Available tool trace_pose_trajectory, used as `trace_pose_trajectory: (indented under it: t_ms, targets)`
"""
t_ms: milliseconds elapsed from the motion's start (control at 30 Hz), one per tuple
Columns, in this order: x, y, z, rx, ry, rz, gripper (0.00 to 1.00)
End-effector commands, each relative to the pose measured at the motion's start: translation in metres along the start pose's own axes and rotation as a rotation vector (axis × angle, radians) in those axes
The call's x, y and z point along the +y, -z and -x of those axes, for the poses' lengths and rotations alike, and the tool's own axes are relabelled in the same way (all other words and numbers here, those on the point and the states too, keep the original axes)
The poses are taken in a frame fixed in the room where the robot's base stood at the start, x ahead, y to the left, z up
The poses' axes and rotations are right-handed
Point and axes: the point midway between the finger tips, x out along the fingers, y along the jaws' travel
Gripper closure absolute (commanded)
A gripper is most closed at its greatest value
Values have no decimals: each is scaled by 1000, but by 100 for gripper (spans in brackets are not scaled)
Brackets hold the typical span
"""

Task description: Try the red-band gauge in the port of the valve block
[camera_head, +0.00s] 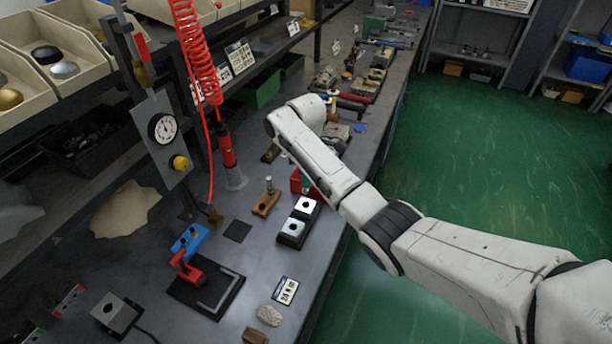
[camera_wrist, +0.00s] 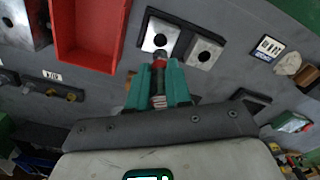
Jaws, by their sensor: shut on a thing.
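In the wrist view my gripper (camera_wrist: 160,85) has its green fingers shut on the red-band gauge (camera_wrist: 159,64), a slim pin with a red ring and a dark tip. The valve block shows as two silver blocks with round holes, the left one (camera_wrist: 157,28) and the right one (camera_wrist: 199,61). The gauge tip appears just below the left block's hole in the picture; I cannot tell its height above it. In the head view the two blocks (camera_head: 306,204) (camera_head: 290,229) sit side by side on a dark base.
A red tray (camera_wrist: 68,56) stands left of the blocks in the wrist view. A wooden stand (camera_head: 263,207) holding an upright pin is left of them in the head view. A red clamp (camera_head: 186,266), a label card (camera_head: 285,290) and a stone (camera_head: 269,316) lie nearer.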

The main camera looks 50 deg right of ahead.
Motion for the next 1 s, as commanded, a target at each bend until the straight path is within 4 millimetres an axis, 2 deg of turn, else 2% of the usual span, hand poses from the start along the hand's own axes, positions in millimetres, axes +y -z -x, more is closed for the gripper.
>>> trace_pose_trajectory:
  t_ms: [667,1000]
  targets:
    - [0,0,-43,1,-1,-3,100]
    - [0,0,-54,1,-1,-2,100]
